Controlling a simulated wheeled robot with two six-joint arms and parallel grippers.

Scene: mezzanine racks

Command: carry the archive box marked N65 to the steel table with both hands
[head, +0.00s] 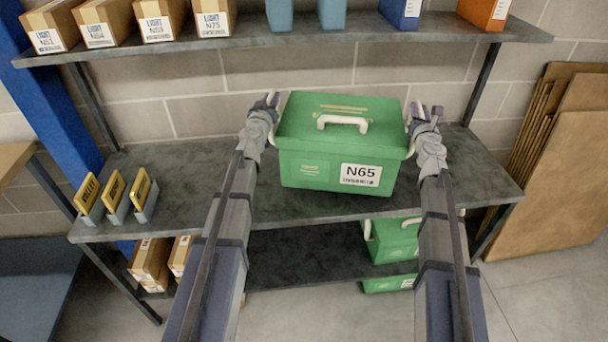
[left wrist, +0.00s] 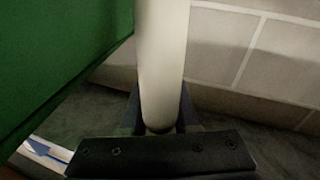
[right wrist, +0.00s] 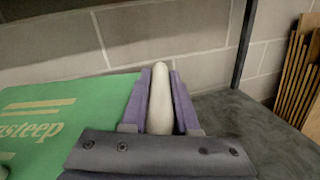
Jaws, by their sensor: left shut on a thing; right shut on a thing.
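The green archive box marked N65 (head: 322,168) is at the middle shelf of the rack, upright, its label facing me. It has a white handle on its lid and a white handle at each side. My left gripper (head: 270,102) is shut on the box's left side handle, a white bar that fills the left wrist view (left wrist: 162,70). My right gripper (head: 418,112) is shut on the right side handle, seen between the fingers in the right wrist view (right wrist: 160,100). I cannot tell whether the box touches the shelf. The steel table is not clearly identifiable.
The middle shelf (head: 220,190) holds yellow-labelled holders (head: 115,195) at left. The upper shelf (head: 290,38) with boxes runs just above and behind. More green boxes (head: 392,240) sit below. Cardboard sheets (head: 560,150) lean at right. A blue post (head: 60,100) stands at left.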

